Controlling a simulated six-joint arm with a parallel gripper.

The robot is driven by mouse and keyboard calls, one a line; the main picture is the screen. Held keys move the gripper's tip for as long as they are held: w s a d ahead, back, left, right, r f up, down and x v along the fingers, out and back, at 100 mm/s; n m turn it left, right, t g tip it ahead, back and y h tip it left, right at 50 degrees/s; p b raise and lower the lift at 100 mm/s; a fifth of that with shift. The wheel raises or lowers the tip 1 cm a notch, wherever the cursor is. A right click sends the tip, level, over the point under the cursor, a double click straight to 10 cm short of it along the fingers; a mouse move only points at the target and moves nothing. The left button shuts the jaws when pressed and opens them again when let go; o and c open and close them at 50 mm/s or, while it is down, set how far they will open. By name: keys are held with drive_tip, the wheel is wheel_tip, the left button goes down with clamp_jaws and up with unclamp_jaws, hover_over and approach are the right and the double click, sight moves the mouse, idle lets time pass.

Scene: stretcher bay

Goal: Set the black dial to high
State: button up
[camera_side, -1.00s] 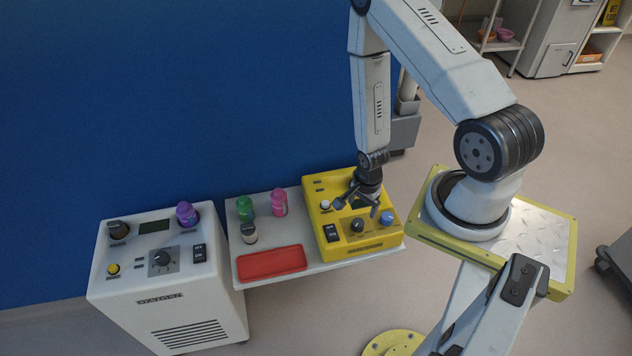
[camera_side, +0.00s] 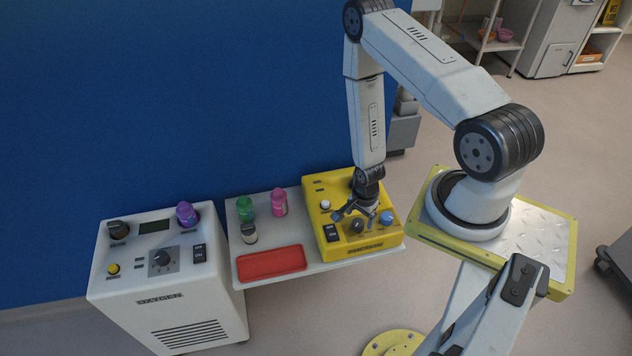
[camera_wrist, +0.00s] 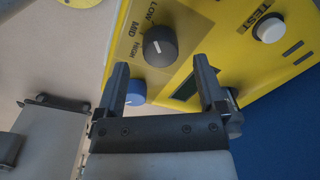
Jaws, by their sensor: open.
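A black dial (camera_wrist: 160,46) with a white pointer mark sits on the yellow box (camera_side: 323,218). LOW, MID and HIGH are printed around one side of it; I cannot tell for sure which label the mark points at. The black dial also shows in the side view (camera_side: 358,226). My gripper (camera_wrist: 161,66) is open, with nothing between its fingers. In the wrist view the dial appears just beyond the fingertips, between their lines. I cannot tell whether a finger touches it.
A blue knob (camera_side: 387,217), a white TEST button (camera_wrist: 268,28) and a black switch (camera_side: 332,233) are close by on the yellow box. A red tray (camera_side: 271,260) and several bottles stand left. The white unit has another dark dial (camera_side: 161,259).

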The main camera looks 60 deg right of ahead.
sight(358, 224)
drive_tip(key=shift+f, duration=1.4)
drive_tip(key=shift+c, duration=0.3)
clamp_jaws()
